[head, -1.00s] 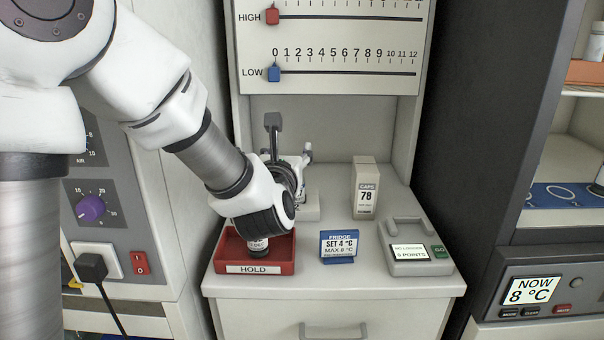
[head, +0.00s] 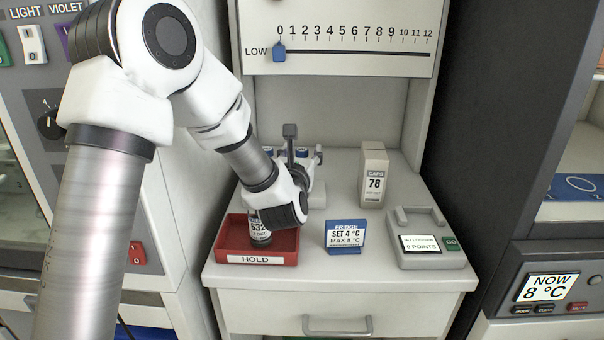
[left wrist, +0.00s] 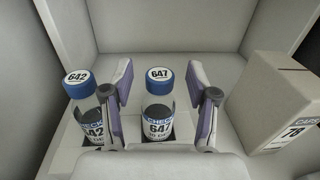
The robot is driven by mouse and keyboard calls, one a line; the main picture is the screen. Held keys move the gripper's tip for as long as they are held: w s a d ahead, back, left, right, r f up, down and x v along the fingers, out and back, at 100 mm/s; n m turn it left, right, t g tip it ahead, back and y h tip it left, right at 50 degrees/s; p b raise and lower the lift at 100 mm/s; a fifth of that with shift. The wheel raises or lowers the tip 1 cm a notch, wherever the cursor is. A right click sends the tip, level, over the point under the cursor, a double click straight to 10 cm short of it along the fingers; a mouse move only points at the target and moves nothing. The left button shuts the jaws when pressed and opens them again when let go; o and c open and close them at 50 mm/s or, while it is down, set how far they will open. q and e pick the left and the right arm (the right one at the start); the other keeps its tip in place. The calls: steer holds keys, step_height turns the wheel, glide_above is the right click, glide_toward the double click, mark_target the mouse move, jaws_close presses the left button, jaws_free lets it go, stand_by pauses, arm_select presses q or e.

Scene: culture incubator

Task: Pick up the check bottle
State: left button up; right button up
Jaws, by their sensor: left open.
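In the left wrist view, a check bottle labelled 647 (left wrist: 158,115) stands upright in a pale rack (left wrist: 105,160). My left gripper (left wrist: 165,96) is open, one finger on each side of bottle 647, with visible gaps. In the head view my left gripper (head: 302,165) is at the back of the counter, hiding much of the rack; a few blue caps (head: 300,152) show there. My right gripper is in no view.
A red HOLD tray (head: 283,247) holds a bottle labelled 632 (head: 259,232), under my wrist. A CAPS box (head: 374,172) stands right of the rack. A blue fridge sign (head: 345,238) and a grey points device (head: 430,240) stand in front. Free counter lies between them.

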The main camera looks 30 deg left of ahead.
arm_select(q)
steer(key=shift+w+a, duration=0.25)
steer(key=shift+w, duration=0.25)
steer(key=shift+s, duration=0.1)
steer(key=c, duration=0.4)
jaws_close()
